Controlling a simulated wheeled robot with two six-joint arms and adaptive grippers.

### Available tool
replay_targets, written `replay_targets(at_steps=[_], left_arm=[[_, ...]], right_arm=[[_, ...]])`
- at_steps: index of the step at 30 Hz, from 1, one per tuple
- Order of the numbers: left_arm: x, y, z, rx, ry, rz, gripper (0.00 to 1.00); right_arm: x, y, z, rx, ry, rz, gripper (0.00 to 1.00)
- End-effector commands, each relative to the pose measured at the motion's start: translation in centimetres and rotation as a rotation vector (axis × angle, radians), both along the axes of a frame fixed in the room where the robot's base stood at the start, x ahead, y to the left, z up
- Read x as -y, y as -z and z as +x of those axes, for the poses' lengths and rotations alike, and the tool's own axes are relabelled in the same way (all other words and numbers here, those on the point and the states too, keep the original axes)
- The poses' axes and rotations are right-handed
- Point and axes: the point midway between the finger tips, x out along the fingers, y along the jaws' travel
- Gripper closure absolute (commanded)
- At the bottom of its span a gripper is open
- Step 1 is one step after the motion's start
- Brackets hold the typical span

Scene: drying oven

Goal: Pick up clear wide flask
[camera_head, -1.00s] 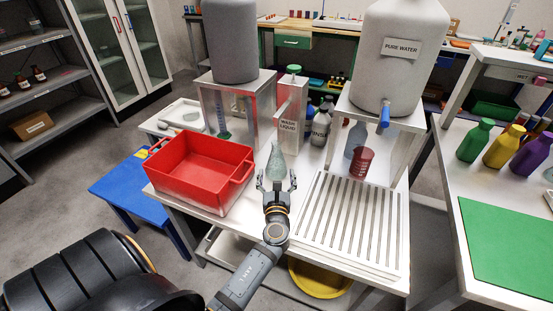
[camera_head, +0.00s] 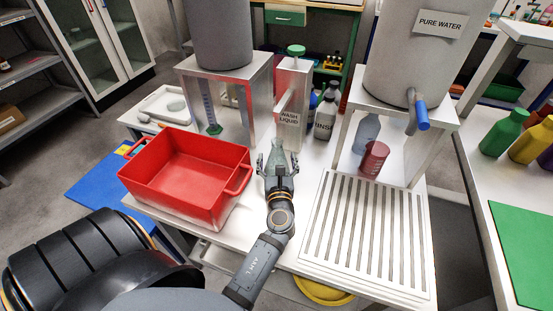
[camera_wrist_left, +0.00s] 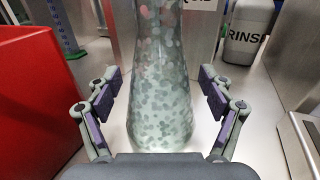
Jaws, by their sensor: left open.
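The clear wide flask (camera_head: 278,165) stands upright on the white table between the red bin and the slatted rack. It is see-through with a mottled greenish look and a wide base. In the left wrist view the flask (camera_wrist_left: 160,85) fills the middle. My left gripper (camera_head: 276,162) is open, with one finger on each side of the flask's lower body. A gap shows between each finger and the glass in the wrist view. My gripper hides part of the flask's base in the head view. My right gripper is not in view.
A red bin (camera_head: 180,172) stands close left of the flask. The slatted rack (camera_head: 366,235) lies to the right, with a red beaker (camera_head: 373,160) behind it. The wash liquid dispenser (camera_head: 291,100) stands behind the flask. A rinse bottle (camera_head: 325,118) is at back right.

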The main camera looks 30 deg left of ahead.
Motion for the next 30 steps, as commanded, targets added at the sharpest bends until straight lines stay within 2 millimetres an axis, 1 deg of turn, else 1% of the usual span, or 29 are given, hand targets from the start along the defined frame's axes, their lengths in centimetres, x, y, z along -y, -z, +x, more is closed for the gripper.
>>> replay_targets(at_steps=[5,18,21,30], left_arm=[[0.0,-0.02,0.0,0.0,0.0,0.0,0.19],[0.0,-0.01,0.01,0.0,0.001,0.0,0.79],[-0.01,-0.11,0.03,0.002,0.0,0.001,0.89],[-0.02,-0.21,0.06,0.002,0.001,0.001,0.89]], right_arm=[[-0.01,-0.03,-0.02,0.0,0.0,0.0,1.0],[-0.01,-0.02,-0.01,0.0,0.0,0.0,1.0],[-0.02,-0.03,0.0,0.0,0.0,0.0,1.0],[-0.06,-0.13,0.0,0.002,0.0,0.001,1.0]])
